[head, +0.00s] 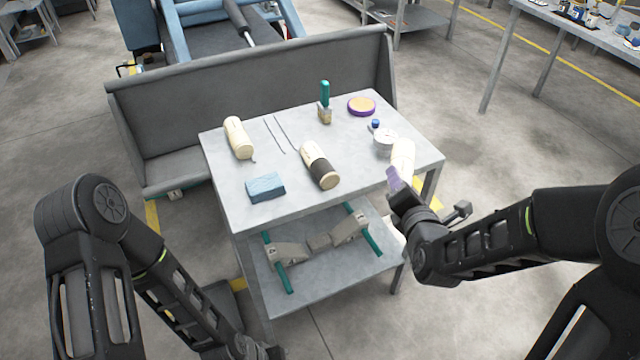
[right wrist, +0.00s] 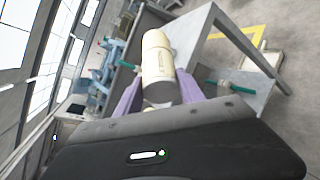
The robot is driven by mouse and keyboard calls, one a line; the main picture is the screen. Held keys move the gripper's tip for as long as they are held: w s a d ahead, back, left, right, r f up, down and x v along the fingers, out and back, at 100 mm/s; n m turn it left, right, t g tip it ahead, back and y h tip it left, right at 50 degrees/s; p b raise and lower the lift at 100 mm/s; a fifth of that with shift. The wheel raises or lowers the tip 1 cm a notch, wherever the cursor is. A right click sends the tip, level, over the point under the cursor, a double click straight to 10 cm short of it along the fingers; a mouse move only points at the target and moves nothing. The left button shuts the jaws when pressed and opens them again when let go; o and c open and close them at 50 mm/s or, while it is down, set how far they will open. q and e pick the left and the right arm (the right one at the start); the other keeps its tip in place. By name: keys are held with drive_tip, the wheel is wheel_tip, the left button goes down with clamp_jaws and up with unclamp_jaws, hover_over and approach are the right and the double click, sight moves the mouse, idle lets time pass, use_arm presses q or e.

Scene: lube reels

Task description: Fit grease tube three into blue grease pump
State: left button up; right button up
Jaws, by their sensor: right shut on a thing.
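My right gripper (head: 394,176) is shut on a cream grease tube (head: 402,155) and holds it at the right side of the table. In the right wrist view the tube (right wrist: 158,55) stands out between the two purple fingers (right wrist: 158,92); a dark band shows at its near end. Another cream tube (head: 238,138) lies at the table's back left. A cream cylinder with a dark band (head: 320,166) lies mid-table. A small blue cap (head: 375,124) shows behind a pale round can (head: 384,143); I cannot tell which thing is the blue grease pump. My left gripper is out of view.
The grey table (head: 225,205) also bears a blue block (head: 265,187), a green-handled brush (head: 325,103), a purple-rimmed disc (head: 361,106) and thin rods (head: 280,135). A lower shelf (head: 325,285) holds a green-and-beige frame. A grey bench (head: 170,105) stands behind.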

drive_tip(key=shift+w+a, duration=0.2)
drive_tip(key=shift+a, duration=0.25)
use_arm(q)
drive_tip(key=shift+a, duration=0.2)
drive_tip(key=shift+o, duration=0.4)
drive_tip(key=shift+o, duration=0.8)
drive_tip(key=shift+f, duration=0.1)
use_arm(e)
drive_tip(key=shift+w+a+r+y, duration=0.1)
drive_tip(key=shift+w+a+y, duration=0.05)
drive_tip(key=shift+y, duration=0.15)
use_arm(q)
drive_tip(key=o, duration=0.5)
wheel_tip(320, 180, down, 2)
drive_tip(key=shift+b, duration=1.1)
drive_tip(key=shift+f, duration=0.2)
use_arm(e)
drive_tip(key=w+a+r+n+g+y, duration=0.1)
drive_tip(key=w+a+r+n+y, duration=0.1)
drive_tip(key=w+a+n+y, duration=0.1)
drive_tip(key=shift+w+a+r+n+y, duration=0.15)
drive_tip(key=shift+a+r+n+y, duration=0.25)
drive_tip(key=shift+a+n+y, duration=0.55)
drive_tip(key=shift+d, duration=0.25)
